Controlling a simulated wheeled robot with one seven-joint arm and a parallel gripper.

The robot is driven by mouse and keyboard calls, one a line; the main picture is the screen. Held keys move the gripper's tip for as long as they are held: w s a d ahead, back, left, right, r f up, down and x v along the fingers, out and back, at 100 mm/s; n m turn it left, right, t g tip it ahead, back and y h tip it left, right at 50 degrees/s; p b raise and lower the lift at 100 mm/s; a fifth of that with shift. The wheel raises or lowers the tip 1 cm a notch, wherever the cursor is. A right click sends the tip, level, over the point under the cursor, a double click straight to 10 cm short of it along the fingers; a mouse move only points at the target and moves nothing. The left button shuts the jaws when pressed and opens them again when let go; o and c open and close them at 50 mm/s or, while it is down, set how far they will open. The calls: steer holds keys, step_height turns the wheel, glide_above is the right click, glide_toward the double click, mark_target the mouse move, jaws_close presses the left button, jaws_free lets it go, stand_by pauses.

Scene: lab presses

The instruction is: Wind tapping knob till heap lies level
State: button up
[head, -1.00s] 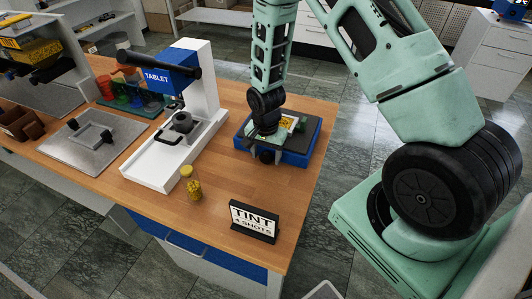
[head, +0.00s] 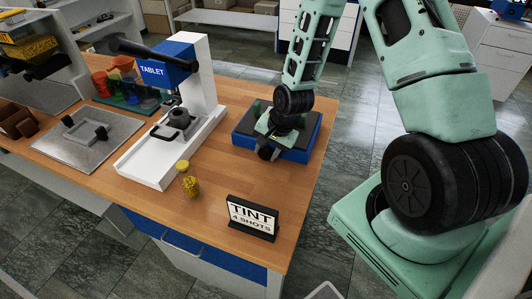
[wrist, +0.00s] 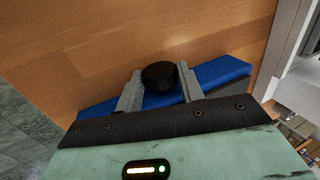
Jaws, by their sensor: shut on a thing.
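The blue tapping unit (head: 300,154) with a dark top stands at the right part of the wooden table. Its round black knob (head: 265,153) sticks out of the front side and also shows in the wrist view (wrist: 159,74). My gripper (wrist: 158,82) is shut on the knob, one grey finger at each side. In the head view my wrist hangs over the unit and covers most of its top. The heap is hidden behind it, so I cannot tell whether it lies level.
A white tablet press (head: 147,168) with a blue head stands left of the unit. A jar of yellow grains (head: 188,182) and a TINT sign (head: 252,217) stand near the front. A grey plate (head: 88,142) and coloured cups (head: 120,78) lie farther left.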

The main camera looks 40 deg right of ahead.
steer(key=shift+s+f+t, duration=0.1)
steer(key=shift+s+t, duration=0.05)
steer(key=shift+t, duration=0.15)
steer(key=o, duration=1)
steer(key=p+v, duration=0.1)
steer(key=v, duration=1)
steer(key=p+v, duration=0.1)
steer(key=v, duration=0.5)
steer(key=shift+s+d+p, duration=0.1)
steer(key=shift+d+p, duration=0.2)
steer(key=shift+d, duration=0.05)
steer(key=shift+c, duration=0.2)
